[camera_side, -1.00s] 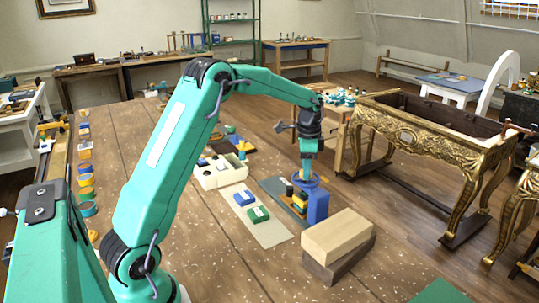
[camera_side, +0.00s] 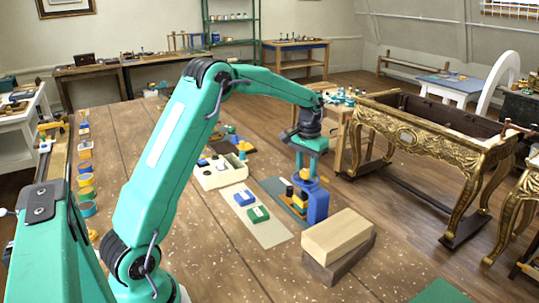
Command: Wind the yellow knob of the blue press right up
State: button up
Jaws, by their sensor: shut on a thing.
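The blue press (camera_side: 318,208) stands upright on the table, at the near end of a dark grey mat (camera_side: 274,187). Its blue top part sits just under my gripper (camera_side: 306,170). My gripper points straight down and is shut on the yellow knob at the top of the press. The jaws largely hide the knob, so its exact height is hard to tell. Below the top part, small yellow and dark pieces (camera_side: 299,198) show beside the blue column.
Stacked wood blocks (camera_side: 336,235) stand close at the right front of the press. A pale strip (camera_side: 265,230) with blue and green blocks lies left of it. A cream tray (camera_side: 209,178) stands farther left. Bare table lies in front.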

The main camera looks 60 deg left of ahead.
jog(key=n, duration=0.4)
jog(key=shift+f+n, duration=0.1)
jog(key=shift+n, duration=0.2)
jog(key=n, duration=0.4)
jog(key=shift+f+n, duration=0.1)
jog(key=shift+n, duration=0.2)
jog(key=n, duration=0.3)
jog(key=shift+n, duration=0.3)
jog(key=n, duration=0.4)
jog(key=shift+n, duration=0.3)
jog(key=n, duration=0.4)
jog(key=shift+w+n, duration=0.1)
jog(key=shift+n, duration=0.2)
jog(key=n, duration=0.3)
jog(key=shift+n, duration=0.3)
jog(key=n, duration=0.4)
jog(key=shift+n, duration=2)
